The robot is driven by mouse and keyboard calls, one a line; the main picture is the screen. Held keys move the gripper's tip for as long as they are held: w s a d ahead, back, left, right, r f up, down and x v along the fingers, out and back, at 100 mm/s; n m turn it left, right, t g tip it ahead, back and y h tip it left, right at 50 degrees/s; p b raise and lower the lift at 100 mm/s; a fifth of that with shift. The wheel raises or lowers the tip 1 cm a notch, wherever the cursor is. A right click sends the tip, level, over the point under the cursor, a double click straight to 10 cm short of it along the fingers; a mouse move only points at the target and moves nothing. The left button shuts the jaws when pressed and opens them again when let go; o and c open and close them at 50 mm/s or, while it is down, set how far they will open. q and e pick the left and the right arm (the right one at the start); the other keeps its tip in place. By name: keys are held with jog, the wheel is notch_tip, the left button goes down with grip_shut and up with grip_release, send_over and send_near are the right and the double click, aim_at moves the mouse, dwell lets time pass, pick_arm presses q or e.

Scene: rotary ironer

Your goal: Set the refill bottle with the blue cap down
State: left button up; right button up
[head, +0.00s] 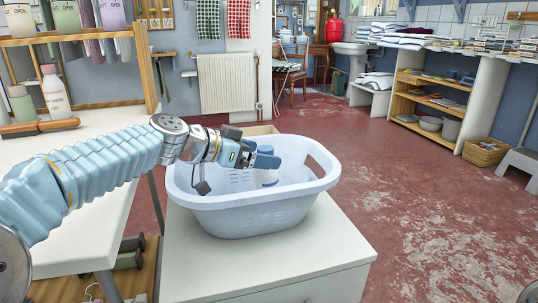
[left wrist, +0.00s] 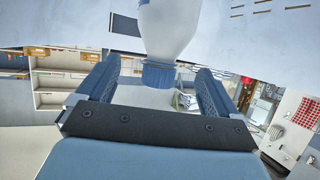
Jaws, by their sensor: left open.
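The refill bottle with the blue cap (head: 267,177) is inside the pale laundry basket (head: 255,215), seemingly upright. The basket's wall and my fingers hide part of it. My left gripper (head: 265,159) reaches over the basket's left rim, at the bottle's cap. In the left wrist view the bottle's white body (left wrist: 168,28) and its ribbed blue cap (left wrist: 158,76) show between the two spread fingers (left wrist: 158,66). The fingers are open, with a gap visible on both sides of the cap. My right gripper is not in view.
The basket stands on a white cabinet (head: 270,260). To its left is a white table (head: 95,205) with a wooden rack holding a pink-capped bottle (head: 55,92) and a green container (head: 22,104). Red floor (head: 430,200) lies open to the right, before shelves (head: 430,100).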

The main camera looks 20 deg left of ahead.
pick_arm(q)
jog(key=shift+v, duration=1.8)
